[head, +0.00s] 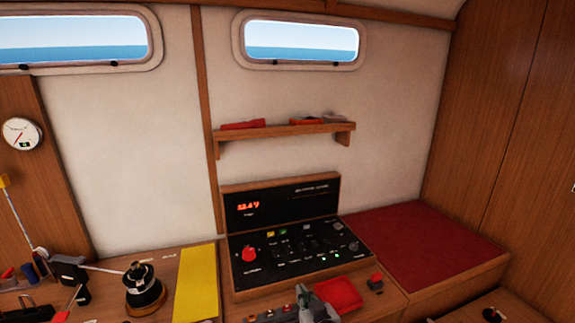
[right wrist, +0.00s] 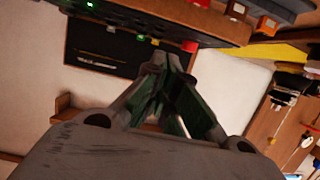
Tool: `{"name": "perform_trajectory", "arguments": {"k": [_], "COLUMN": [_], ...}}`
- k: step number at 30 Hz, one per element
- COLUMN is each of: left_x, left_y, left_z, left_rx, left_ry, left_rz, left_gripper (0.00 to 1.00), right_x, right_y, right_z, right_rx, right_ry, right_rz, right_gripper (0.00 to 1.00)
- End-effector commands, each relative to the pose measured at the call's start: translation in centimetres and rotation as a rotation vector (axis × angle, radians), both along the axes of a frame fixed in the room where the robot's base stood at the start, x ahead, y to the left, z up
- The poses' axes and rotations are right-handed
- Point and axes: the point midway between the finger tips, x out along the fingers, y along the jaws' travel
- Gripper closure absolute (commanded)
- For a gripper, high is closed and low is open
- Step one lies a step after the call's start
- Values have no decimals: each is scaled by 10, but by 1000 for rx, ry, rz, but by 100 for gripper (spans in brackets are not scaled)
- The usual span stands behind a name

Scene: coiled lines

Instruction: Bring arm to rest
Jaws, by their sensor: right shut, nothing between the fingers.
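My right gripper (head: 306,291) is at the bottom middle of the head view, in front of the control panel (head: 290,246) and left of a red tray (head: 339,293). In the right wrist view its two dark fingers (right wrist: 160,78) come together at the tips, with nothing held between them. The panel edge shows beyond them there, at the top. I cannot tell how far the fingers are from the panel. My left gripper is not seen.
A black winch (head: 145,288) and a yellow strip (head: 196,284) lie to the left on the wooden counter. A red cushion (head: 425,245) is at the right. A small box with a red button (head: 376,281) stands beside the tray. A shelf (head: 285,134) hangs above.

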Motion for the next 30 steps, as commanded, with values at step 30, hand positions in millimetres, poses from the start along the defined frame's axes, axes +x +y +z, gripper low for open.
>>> {"name": "perform_trajectory", "arguments": {"k": [30], "left_x": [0], "left_y": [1], "left_z": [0], "left_rx": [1], "left_ry": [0], "left_rz": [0], "left_gripper": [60], "right_x": [-47], "right_y": [-69], "right_z": [-44], "right_rx": [-89], "right_ry": [286], "right_rz": [-154], "right_gripper": [100]}}
